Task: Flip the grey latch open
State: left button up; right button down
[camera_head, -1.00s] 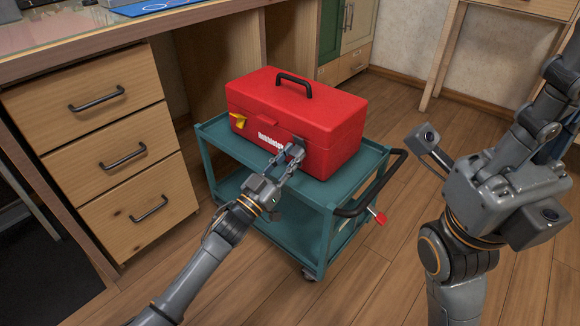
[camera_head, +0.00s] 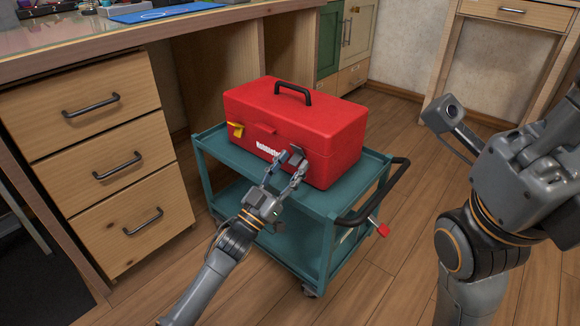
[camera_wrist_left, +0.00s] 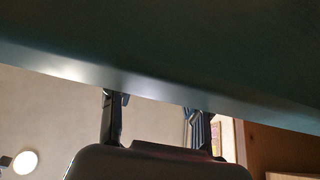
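The red toolbox (camera_head: 315,120) stands shut on the teal cart, its black handle on top. The grey latch (camera_head: 297,151) is at the right part of its front face. The yellow latch (camera_head: 236,130) is at the left part. My left gripper (camera_head: 288,168) is in front of the grey latch, its two fingers apart, tips close to the latch. Whether they touch it, and the latch's exact angle, I cannot tell. The left wrist view shows both fingers (camera_wrist_left: 160,115) apart with nothing visible between them. My right gripper (camera_head: 562,128) is partly cut off at the right edge; its fingers are unclear.
The teal cart (camera_head: 250,192) has a black push handle (camera_head: 388,190) on its right. A wooden desk with drawers (camera_head: 95,155) stands close on the left. Bare wood floor (camera_head: 410,270) lies right of the cart. A dark surface (camera_wrist_left: 200,55) fills the left wrist view's top.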

pick_arm(q)
jog(key=v, duration=1.2)
jog(key=shift+f, duration=0.1)
